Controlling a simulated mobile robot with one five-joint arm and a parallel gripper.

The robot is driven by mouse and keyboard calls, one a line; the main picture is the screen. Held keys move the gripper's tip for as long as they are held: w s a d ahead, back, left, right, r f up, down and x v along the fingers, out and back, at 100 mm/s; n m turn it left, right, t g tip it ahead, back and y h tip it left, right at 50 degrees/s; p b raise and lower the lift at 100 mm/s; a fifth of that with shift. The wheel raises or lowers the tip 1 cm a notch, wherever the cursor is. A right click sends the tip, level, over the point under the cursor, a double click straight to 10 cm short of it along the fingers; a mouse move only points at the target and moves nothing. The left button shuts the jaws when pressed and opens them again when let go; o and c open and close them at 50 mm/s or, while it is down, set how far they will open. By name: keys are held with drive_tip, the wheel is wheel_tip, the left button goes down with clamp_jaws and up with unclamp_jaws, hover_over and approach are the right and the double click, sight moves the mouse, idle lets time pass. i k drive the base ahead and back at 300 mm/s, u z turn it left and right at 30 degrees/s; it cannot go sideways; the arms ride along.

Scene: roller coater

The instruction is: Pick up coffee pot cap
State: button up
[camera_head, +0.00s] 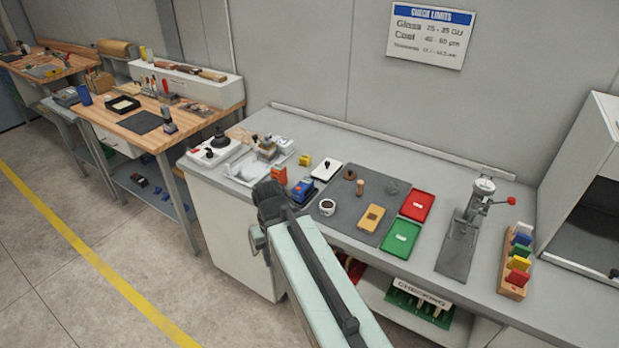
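I cannot make out a coffee pot or say for sure which item is its cap. A white square piece with a small black knob (326,170) lies on the bench behind the grey mat. A dark round knobbed item (220,138) sits on a white device at the bench's left end. A small dark round item (350,174) lies near the mat's back edge. My arm reaches up from the bottom, and my gripper (259,240) is near its dark end, at the bench's front edge. Its fingers are too small and unclear to read.
The grey mat (327,225) holds a cup, a yellow block and small parts. Red (417,205) and green (400,239) trays lie to its right. A press stand (463,235) and a coloured rack (514,277) stand farther right.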

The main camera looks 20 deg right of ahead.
sight(349, 175)
drive_tip(key=u, duration=1.6)
drive_tip(key=k, duration=1.05)
drive_tip(key=z, duration=1.1)
drive_tip(key=i, duration=2.2)
drive_tip(key=u, duration=0.05)
